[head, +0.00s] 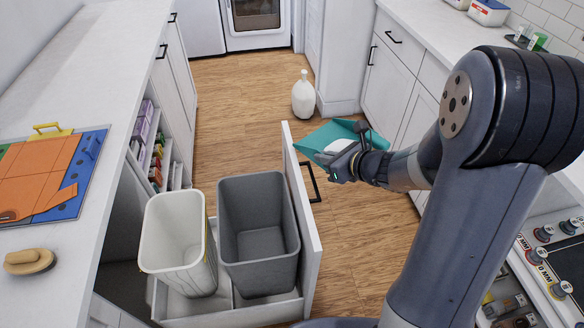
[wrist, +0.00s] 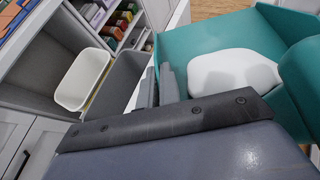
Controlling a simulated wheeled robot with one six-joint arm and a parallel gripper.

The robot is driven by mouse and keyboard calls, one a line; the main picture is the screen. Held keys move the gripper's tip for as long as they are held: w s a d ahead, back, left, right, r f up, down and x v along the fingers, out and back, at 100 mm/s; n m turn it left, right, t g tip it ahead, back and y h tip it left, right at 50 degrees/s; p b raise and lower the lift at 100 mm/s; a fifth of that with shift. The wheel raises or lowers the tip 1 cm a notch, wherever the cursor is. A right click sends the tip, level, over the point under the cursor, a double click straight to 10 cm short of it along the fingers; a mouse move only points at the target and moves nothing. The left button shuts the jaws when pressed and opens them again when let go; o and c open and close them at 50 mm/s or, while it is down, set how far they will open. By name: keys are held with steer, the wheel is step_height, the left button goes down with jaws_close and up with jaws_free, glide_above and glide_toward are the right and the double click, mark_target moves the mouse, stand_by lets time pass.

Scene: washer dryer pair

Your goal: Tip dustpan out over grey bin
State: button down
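The teal dustpan (head: 325,135) is in the air just right of the pull-out drawer's front panel, beside the grey bin rather than over it. A smooth white lump (head: 340,146) lies in it; the wrist view shows the lump (wrist: 232,74) against the teal pan (wrist: 205,42). My gripper (head: 345,164) appears shut on the dustpan, though its handle is hidden. The grey bin (head: 258,190) stands upright in the open drawer, looking empty. In the wrist view the grey bin (wrist: 145,92) is partly hidden behind my gripper.
A white bin (head: 174,240) stands left of the grey bin in the same drawer. The drawer front (head: 300,200) rises between dustpan and bins. A white vase (head: 303,95) stands on the floor behind. Counters line both sides; the left one holds a coloured board (head: 50,172) and a brush (head: 30,261).

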steer(key=s+a+r+n+g+y+p, duration=0.1)
steer(key=s+a+r+n+g+y, duration=0.35)
steer(key=s+a+n+g, duration=0.55)
step_height(320, 180, down, 4)
steer(key=s+d+m+t+b, duration=0.1)
steer(key=d+t+b, duration=0.1)
steer(key=b, duration=0.2)
steer(key=a+r+h+p, duration=0.3)
steer(key=a+h+p, duration=0.7)
steer(key=p, duration=0.7)
steer(key=shift+h+p, duration=0.4)
steer(key=shift+h, duration=1.25)
steer(key=shift+w+r, duration=0.1)
